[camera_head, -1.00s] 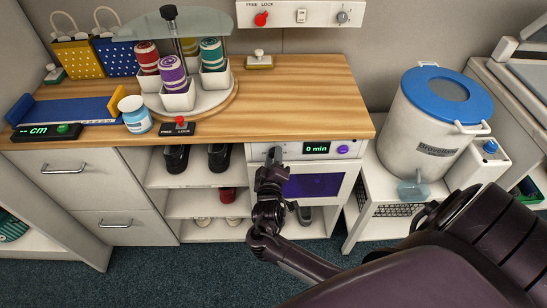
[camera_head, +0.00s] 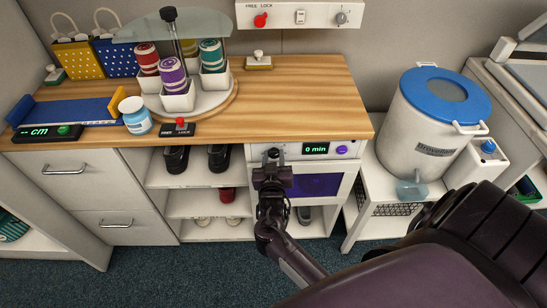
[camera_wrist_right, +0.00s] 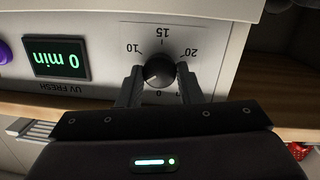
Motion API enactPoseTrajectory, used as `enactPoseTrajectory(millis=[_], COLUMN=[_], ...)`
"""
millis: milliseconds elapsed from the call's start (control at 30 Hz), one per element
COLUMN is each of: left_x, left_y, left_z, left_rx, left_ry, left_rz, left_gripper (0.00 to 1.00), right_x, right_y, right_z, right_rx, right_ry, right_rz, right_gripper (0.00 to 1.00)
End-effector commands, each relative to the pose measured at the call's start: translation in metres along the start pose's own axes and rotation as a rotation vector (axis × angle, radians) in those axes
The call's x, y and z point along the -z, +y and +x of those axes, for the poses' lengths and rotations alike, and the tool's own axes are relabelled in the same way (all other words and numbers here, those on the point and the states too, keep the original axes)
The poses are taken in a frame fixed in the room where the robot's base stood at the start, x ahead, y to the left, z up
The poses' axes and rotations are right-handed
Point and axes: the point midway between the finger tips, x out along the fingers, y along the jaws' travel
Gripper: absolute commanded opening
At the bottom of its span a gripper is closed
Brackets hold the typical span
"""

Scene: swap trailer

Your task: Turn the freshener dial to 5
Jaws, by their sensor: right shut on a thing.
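The freshener dial (camera_wrist_right: 160,70) is a round black knob on a white panel. In the right wrist view, which shows it upside down, its scale reads 10, 15 and 20; the lower marks are partly hidden by my fingers. My right gripper (camera_head: 273,158) is at the panel of the freshener under the wooden counter. Its two fingers (camera_wrist_right: 161,80) are shut on the dial, one on each side. The freshener's green display (camera_head: 316,149) reads 0 min, and it also shows in the right wrist view (camera_wrist_right: 61,60). My left gripper is not in view.
A purple button (camera_head: 342,150) sits beside the display, above the purple door window (camera_head: 314,186). Shelves with shoes (camera_head: 176,158) are to the left. A white bucket with a blue lid (camera_head: 447,90) stands to the right. The counter edge overhangs just above my gripper.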

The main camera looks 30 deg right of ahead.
Motion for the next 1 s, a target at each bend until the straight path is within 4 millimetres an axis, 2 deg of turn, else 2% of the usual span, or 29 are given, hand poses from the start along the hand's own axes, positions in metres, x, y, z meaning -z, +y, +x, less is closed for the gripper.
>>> enactPoseTrajectory(millis=[300, 767, 800, 933, 1000], left_x=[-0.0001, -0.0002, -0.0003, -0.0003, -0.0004], left_y=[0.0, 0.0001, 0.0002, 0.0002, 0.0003], left_z=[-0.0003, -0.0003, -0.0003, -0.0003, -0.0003], left_rx=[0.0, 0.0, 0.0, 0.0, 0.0], left_ry=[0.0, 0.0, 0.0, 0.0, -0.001], left_rz=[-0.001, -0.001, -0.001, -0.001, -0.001], left_gripper=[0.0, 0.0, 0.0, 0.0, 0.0], right_x=[-0.0006, -0.0009, -0.0008, -0.0006, -0.0005], right_y=[0.0006, 0.0004, 0.0004, 0.0004, 0.0004], right_z=[-0.0004, -0.0004, -0.0004, -0.0003, -0.0003], right_rx=[0.008, 0.01, 0.01, 0.01, 0.01], right_ry=[-0.007, -0.007, -0.007, -0.007, -0.006], right_rz=[0.085, 0.094, 0.094, 0.094, 0.094], right_gripper=[0.09, 0.09, 0.37, 0.54, 0.54])
